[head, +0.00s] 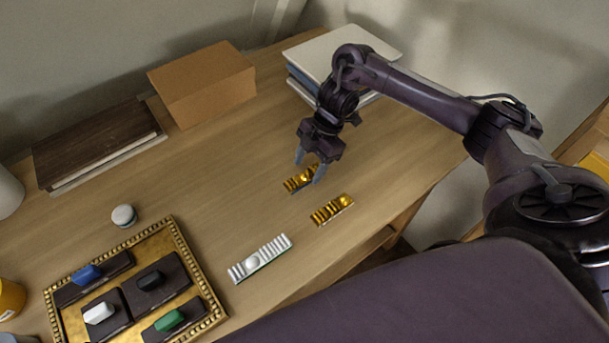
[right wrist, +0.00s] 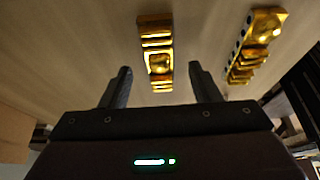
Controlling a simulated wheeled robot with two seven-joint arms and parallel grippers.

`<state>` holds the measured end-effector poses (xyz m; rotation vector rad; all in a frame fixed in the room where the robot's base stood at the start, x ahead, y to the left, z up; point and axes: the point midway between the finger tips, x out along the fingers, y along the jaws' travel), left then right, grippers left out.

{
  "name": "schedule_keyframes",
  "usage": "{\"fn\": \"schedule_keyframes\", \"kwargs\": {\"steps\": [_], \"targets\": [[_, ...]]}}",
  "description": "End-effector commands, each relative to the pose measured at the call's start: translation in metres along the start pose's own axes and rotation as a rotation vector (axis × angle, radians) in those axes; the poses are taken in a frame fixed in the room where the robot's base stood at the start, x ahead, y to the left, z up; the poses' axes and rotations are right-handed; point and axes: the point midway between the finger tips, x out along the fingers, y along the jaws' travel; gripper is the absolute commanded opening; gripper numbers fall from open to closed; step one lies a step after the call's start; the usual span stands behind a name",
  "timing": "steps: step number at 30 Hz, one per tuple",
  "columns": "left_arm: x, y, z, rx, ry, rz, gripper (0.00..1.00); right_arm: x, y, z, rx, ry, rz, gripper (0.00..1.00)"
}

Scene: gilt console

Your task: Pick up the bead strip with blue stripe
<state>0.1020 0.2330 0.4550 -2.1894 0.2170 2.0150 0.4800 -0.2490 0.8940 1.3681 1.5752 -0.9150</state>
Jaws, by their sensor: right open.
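Three bead strips lie on the wooden table. One gold strip (head: 293,184) is just below my right gripper (head: 309,168), partly hidden by its fingers. In the right wrist view this gold strip (right wrist: 156,55) shows ahead, between the open fingers (right wrist: 160,75), with nothing gripped. A second gold strip (head: 332,210) lies nearer the front edge; in the right wrist view it is at the upper right (right wrist: 255,45), with dark dots along one side. A silver-white strip (head: 260,257) lies further left and nearer. I cannot make out a blue stripe on any strip. My left gripper is not in view.
A gilt beaded tray (head: 183,247) at lower left holds dark blocks with coloured knobs. A round white-topped knob (head: 124,216) stands behind it. A cardboard box (head: 203,85), dark book (head: 95,140) and stacked books (head: 330,50) line the back.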

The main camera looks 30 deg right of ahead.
Motion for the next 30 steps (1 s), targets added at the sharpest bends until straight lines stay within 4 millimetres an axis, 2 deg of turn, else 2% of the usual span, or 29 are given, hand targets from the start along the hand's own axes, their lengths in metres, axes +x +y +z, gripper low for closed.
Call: {"fn": "schedule_keyframes", "kwargs": {"steps": [1, 5, 13, 24, 30], "targets": [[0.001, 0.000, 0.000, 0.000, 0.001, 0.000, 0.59, 0.009, -0.001, -0.001, 0.002, 0.003, -0.003, 0.56], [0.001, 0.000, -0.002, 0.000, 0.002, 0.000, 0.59, 0.021, 0.000, 0.000, 0.000, 0.001, -0.001, 0.56], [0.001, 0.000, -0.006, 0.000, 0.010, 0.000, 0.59, 0.022, 0.000, 0.000, 0.000, -0.001, 0.001, 0.55], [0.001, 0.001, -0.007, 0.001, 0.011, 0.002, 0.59, 0.022, 0.000, 0.000, 0.000, -0.001, 0.002, 0.07], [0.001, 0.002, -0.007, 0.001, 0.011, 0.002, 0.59, 0.022, 0.001, 0.000, -0.001, -0.001, 0.002, 0.07]]}}
